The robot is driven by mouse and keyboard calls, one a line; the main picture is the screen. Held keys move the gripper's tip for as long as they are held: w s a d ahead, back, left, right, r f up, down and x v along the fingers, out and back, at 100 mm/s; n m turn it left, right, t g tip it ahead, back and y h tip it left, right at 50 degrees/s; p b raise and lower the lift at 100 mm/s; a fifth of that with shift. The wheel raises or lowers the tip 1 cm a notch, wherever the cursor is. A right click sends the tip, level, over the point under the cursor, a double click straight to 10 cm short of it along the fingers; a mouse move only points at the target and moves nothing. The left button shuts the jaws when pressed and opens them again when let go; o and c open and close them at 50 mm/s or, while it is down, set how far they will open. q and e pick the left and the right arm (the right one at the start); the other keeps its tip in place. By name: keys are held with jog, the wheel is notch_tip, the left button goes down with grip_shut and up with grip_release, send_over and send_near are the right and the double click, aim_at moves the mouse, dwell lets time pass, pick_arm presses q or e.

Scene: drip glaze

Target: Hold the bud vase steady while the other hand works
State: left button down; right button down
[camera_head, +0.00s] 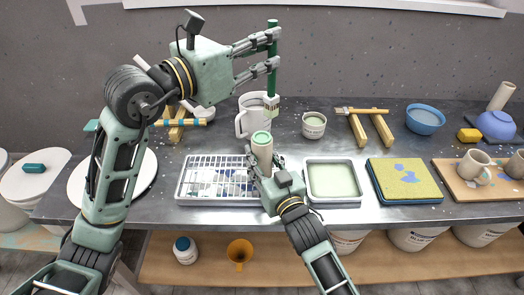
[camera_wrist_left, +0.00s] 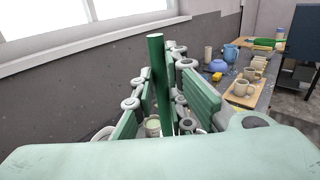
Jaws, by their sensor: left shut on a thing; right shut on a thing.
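The bud vase (camera_head: 262,156) is beige with a pale green rim and stands upright near the front of the table. My right gripper (camera_head: 264,176) is shut on its lower part, which hides its base, so I cannot tell whether it touches the table. My left gripper (camera_head: 258,57) is shut on a green-handled brush (camera_head: 272,60) and holds it upright, tip down, above the vase. The brush tip appears apart from the vase rim. In the left wrist view the green handle (camera_wrist_left: 158,80) stands between the fingers.
A wire rack tray (camera_head: 182,188) lies left of the vase; a glaze tray (camera_head: 312,164) lies right of it. A white jug (camera_head: 243,124) stands behind, with a small glaze cup (camera_head: 314,125). A yellow sponge board (camera_head: 404,180) and a board with cups (camera_head: 454,189) are further right.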

jog(key=c, duration=1)
grip_release()
jog(key=v, duration=1.2)
jog(key=shift+f, duration=0.1)
jog(key=shift+d, duration=0.1)
